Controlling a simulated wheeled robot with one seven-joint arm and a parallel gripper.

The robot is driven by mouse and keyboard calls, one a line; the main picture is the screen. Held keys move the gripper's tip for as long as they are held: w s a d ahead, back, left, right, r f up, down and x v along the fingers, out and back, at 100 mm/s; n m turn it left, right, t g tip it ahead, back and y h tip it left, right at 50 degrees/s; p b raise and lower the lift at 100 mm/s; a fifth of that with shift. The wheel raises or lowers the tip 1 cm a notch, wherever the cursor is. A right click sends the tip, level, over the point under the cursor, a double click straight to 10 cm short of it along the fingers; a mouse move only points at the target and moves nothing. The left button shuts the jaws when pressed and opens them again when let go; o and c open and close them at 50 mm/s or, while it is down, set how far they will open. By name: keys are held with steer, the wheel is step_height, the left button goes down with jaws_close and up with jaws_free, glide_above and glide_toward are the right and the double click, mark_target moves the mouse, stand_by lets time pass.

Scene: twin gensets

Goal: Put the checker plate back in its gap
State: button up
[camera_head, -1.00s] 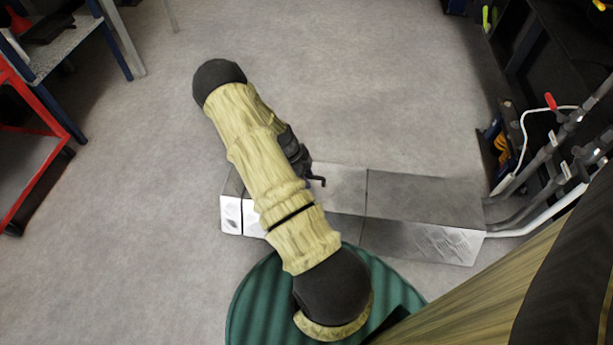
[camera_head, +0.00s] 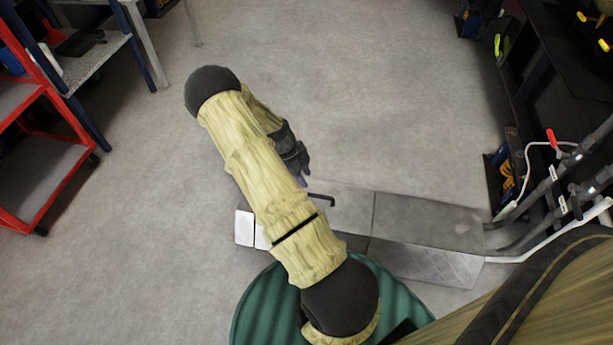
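A low run of grey metal plates crosses the floor. One flat plate (camera_head: 342,207) lies beside my arm and a larger one (camera_head: 430,220) lies to its right, with a seam between them. A front face with a tread-like pattern (camera_head: 425,265) shows below. A pale end piece (camera_head: 244,228) shows left of my arm. My arm covers the stretch between, so I cannot tell where the gap is or which piece is the loose checker plate. My gripper (camera_head: 308,188) points down near the plates' left part, mostly hidden by my arm. A thin dark hooked part shows beside it.
Pipes and a red-handled valve (camera_head: 551,138) stand at the right by dark machinery. A red shelf cart (camera_head: 45,165) and a blue-legged bench (camera_head: 90,60) stand at the left. The floor (camera_head: 370,90) beyond the plates is clear.

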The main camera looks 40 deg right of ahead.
stand_by(0.5)
steer(key=s+a+r+n+t+y, duration=0.1)
steer(key=s+a+r+n+t, duration=0.2)
steer(key=a+r+n, duration=0.8)
steer(key=s+a+r+n+t+y, duration=0.2)
steer(key=s+a+r+n, duration=0.5)
steer(key=a+r+n, duration=0.4)
step_height(320, 180, up, 5)
steer(key=n+t, duration=0.1)
steer(key=n, duration=0.4)
steer(key=shift+s+a+n, duration=0.3)
steer(key=shift+a+n, duration=0.05)
steer(key=shift+n, duration=0.05)
steer(key=shift+r, duration=0.1)
steer(key=w+r+p+v, duration=0.1)
steer(key=w+p+v, duration=0.2)
steer(key=p+v, duration=1.3)
steer(key=w+p+v, duration=0.4)
steer(key=p+v, duration=1.3)
steer(key=p, duration=0.1)
steer(key=w+r+p+v, duration=0.1)
steer(key=w+p+v, duration=0.3)
steer(key=p+v, duration=1.3)
steer(key=shift+r, duration=0.25)
steer(key=shift+w, duration=0.1)
